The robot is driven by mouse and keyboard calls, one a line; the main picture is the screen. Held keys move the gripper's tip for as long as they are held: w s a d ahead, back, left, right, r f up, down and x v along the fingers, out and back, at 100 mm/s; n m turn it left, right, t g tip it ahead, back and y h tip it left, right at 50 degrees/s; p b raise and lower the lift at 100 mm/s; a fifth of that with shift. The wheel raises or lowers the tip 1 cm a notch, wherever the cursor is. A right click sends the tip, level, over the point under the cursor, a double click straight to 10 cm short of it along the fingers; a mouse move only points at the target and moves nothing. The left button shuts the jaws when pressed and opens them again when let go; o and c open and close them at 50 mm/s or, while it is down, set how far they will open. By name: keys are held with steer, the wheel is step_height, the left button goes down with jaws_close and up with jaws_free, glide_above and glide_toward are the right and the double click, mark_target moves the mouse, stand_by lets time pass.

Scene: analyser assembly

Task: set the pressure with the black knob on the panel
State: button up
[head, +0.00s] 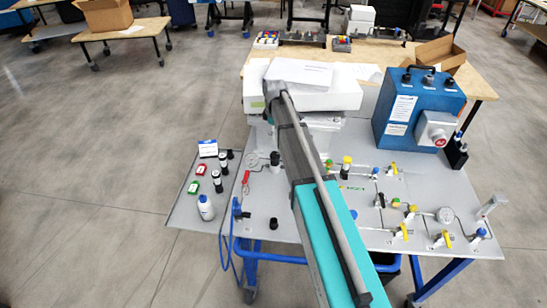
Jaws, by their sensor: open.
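The grey panel (300,235) is a slanting-looking sheet with valves, tubing and gauges on it. Another small black round part (379,201) sits right of my arm, among the valves. I cannot tell for sure which is the pressure knob. My arm runs from the bottom edge up across the panel to the white unit behind it and covers part of the panel. My gripper cannot be made out in this view.
A white unit (330,92) stands behind the panel. A blue box (411,108) with a red button stands at the right. A white bottle (206,208) and vials stand at the left.

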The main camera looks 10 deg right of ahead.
mark_target(274, 154)
steer(key=shift+f+b, duration=5.8)
steer(key=shift+f, duration=0.3)
steer(key=c, duration=1.1)
steer(key=shift+c, duration=0.2)
